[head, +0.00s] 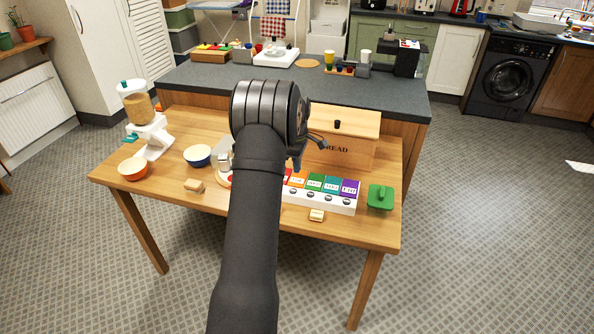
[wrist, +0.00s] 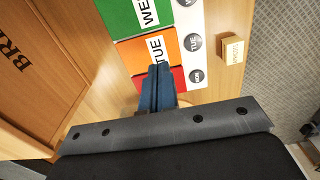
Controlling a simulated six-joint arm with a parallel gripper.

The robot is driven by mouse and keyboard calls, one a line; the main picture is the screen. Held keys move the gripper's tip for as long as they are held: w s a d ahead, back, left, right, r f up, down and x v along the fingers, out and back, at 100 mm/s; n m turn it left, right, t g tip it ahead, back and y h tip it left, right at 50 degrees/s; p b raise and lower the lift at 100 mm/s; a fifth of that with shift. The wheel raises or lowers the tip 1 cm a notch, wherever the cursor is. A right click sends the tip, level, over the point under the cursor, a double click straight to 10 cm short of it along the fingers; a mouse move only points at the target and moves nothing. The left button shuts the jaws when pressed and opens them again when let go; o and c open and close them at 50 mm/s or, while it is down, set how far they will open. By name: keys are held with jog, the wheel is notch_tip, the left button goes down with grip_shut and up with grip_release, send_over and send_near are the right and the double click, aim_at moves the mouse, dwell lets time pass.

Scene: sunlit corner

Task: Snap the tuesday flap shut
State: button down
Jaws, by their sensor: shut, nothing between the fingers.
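The white pill organizer (head: 320,201) lies on the wooden table with a row of coloured day flaps. The orange Tuesday flap (wrist: 148,50) shows its TUE label in the wrist view, between the green Wednesday flap (wrist: 136,16) and a red flap (wrist: 178,80). It also shows in the head view (head: 297,178). It looks roughly in line with its neighbours; I cannot tell whether it is latched. A round grey TUE button (wrist: 194,43) is on the white front. My gripper (wrist: 157,72) is shut and empty over the orange and red flaps, hiding part of both; contact is unclear.
The wooden bread box (head: 340,140) stands close behind the organizer. A green lidded object (head: 380,197) is at its right end. A small wooden block (head: 317,215) lies in front. Bowls and a dispenser (head: 140,110) stand to the left.

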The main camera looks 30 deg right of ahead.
aim_at(297, 181)
notch_tip(297, 181, up, 5)
jog(key=shift+r, duration=0.1)
dwell(0.4)
notch_tip(297, 181, down, 9)
jog(key=shift+f, duration=0.1)
dwell(0.6)
